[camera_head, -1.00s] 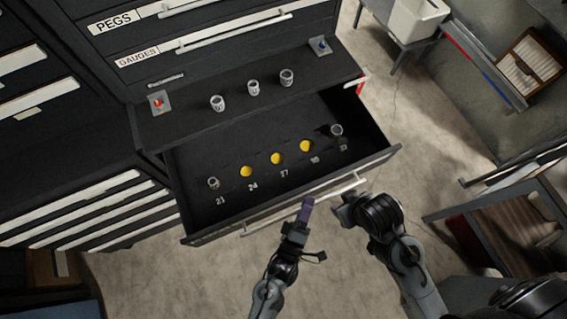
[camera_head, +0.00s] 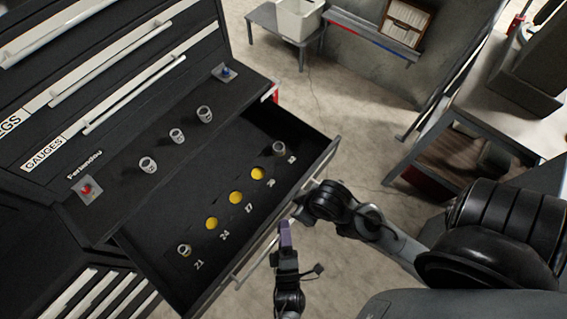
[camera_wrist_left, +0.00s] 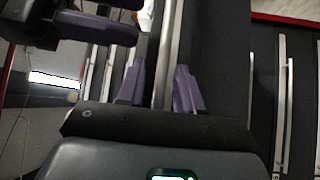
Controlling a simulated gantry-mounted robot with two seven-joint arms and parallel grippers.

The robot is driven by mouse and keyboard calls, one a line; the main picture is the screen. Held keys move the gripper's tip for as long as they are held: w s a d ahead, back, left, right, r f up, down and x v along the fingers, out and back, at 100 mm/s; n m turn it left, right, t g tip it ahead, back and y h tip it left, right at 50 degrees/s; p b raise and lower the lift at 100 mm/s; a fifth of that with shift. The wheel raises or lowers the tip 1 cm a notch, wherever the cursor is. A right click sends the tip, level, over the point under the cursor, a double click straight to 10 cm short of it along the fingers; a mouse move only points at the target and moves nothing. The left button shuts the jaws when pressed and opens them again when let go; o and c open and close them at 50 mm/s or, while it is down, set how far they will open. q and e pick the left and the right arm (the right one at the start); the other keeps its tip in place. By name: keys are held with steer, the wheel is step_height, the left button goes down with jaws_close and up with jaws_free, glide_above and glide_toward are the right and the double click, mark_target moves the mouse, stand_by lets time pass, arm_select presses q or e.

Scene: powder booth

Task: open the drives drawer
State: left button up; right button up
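An open drawer (camera_head: 150,244) sticks out of the dark cabinet. Its front label is not visible, so I cannot confirm its name. A pale bar handle (camera_head: 247,262) runs along its front. My left gripper (camera_head: 285,234), with purple fingers, is at this handle. In the left wrist view its fingers (camera_wrist_left: 160,92) are parted, one on each side of the handle bar (camera_wrist_left: 168,50); firm contact is not clear. My right gripper (camera_head: 303,208) is near the handle's far end, its fingers mostly hidden. Purple finger parts of it appear at upper left in the wrist view (camera_wrist_left: 85,25).
Inside the drawer are yellow round recesses (camera_head: 235,198) and metal sockets (camera_head: 184,250) beside numbers. Several sockets stand on the ledge (camera_head: 177,135), with a red button (camera_head: 87,190) and a blue one (camera_head: 226,71). The shut gauges drawer (camera_head: 45,153) is above.

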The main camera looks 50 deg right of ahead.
steer(key=shift+a+f, duration=0.1)
steer(key=shift+f, duration=0.1)
arm_select(q)
steer(key=v, duration=1)
steer(key=shift+s+a+b, duration=0.3)
steer(key=shift+s+a, duration=0.1)
